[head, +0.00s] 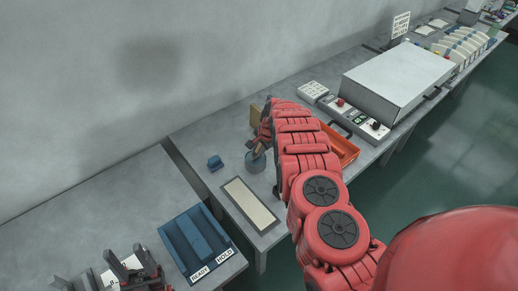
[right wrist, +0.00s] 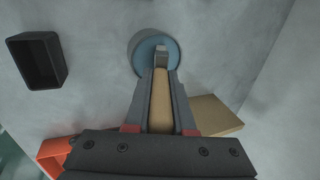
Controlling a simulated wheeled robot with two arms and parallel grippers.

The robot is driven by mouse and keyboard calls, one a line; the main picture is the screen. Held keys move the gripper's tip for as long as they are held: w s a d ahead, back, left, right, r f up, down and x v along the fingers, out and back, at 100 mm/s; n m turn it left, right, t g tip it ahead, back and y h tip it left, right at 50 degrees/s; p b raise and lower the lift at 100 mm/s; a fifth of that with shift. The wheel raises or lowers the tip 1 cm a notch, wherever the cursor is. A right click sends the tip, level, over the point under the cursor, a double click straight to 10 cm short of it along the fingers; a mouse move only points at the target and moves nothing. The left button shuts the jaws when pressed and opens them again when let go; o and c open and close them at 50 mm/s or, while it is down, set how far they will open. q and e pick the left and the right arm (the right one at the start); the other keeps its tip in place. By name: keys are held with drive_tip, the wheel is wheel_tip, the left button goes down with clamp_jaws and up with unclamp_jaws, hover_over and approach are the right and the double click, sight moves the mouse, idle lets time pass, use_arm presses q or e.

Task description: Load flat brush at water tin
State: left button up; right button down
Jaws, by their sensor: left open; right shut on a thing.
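The water tin (head: 257,165) is a small round grey tin on the grey bench; in the right wrist view it shows from above with blue water (right wrist: 148,58) inside. My right gripper (right wrist: 161,76) is shut on the flat brush (right wrist: 161,100), around its pale wooden handle. The brush's metal ferrule points down over the tin's opening. The bristles are hidden, so I cannot tell how deep they are. In the head view my right arm reaches to the tin and partly hides it. My left gripper (head: 122,275) is open, low at the left edge of the bench.
A blue tray labelled READY and HOLD (head: 190,245), a cream panel (head: 250,203) and a small blue block (head: 215,162) are nearby. An orange tray (head: 345,149) lies behind my arm. The wrist view shows a dark open box (right wrist: 36,60) and a tan board (right wrist: 215,116).

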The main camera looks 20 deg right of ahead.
drive_tip(key=shift+w+r+p, duration=0.1)
drive_tip(key=shift+r+p, duration=0.25)
drive_tip(key=shift+r, duration=0.5)
drive_tip(key=shift+r+p, duration=1.2)
drive_tip(key=shift+r, duration=1.4)
drive_tip(key=shift+f, duration=0.1)
